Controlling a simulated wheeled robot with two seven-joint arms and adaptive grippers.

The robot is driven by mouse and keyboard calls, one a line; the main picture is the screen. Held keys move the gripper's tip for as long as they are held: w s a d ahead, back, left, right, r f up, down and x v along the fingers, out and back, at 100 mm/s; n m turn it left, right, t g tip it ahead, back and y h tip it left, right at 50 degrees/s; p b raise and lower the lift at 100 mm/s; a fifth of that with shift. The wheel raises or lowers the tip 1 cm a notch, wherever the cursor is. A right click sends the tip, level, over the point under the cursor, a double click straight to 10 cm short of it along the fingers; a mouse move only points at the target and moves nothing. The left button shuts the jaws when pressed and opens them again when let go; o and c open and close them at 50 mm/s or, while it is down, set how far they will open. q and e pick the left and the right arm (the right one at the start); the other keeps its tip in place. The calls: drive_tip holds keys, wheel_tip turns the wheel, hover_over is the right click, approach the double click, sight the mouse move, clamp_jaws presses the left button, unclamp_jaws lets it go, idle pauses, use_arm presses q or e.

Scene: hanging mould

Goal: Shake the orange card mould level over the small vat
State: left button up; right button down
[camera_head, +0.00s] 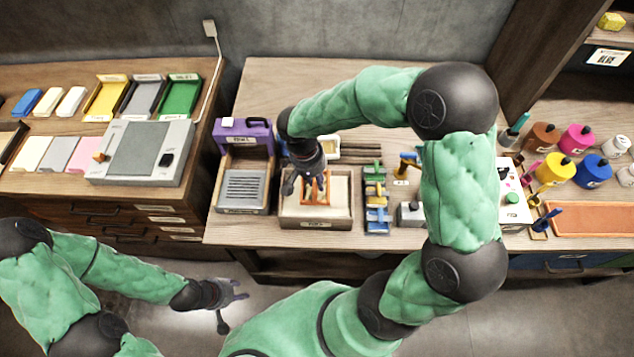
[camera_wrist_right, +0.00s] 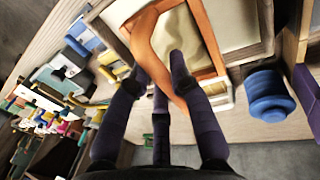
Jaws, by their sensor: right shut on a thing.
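The orange card mould (camera_head: 316,196) is an orange frame with a bent handle; it also shows in the right wrist view (camera_wrist_right: 205,45). My right gripper (camera_head: 308,176) is shut on its handle from above. The mould is over the small vat (camera_head: 316,224), a wooden box with pale cream contents and a label on its front. In the right wrist view the vat (camera_wrist_right: 262,25) lies beyond the mould. I cannot tell the exact gap between mould and contents. My left gripper (camera_head: 232,305) is empty, its fingers spread, low at the left in front of the furniture.
A purple-backed press (camera_head: 243,140) stands just left of the vat. Several coloured clamps (camera_head: 376,198) stand close at its right. Bottles (camera_head: 556,170) and an orange mat (camera_head: 595,219) are further right. A left bench holds trays and a grey device (camera_head: 140,150).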

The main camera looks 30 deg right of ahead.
drive_tip(key=shift+w+a, duration=0.4)
drive_tip(key=shift+a, duration=0.25)
drive_tip(key=shift+d, duration=0.1)
drive_tip(key=shift+s+d+b, duration=0.2)
drive_tip(key=shift+s+d, duration=0.3)
drive_tip(key=shift+d, duration=0.25)
drive_tip(key=shift+s+d+b, duration=0.15)
drive_tip(key=shift+s+d, duration=0.35)
drive_tip(key=shift+d, duration=0.25)
drive_tip(key=shift+w+a, duration=0.5)
drive_tip(key=shift+a, duration=0.3)
drive_tip(key=shift+w+a, duration=0.5)
drive_tip(key=shift+a, duration=0.3)
drive_tip(key=shift+s+d, duration=0.1)
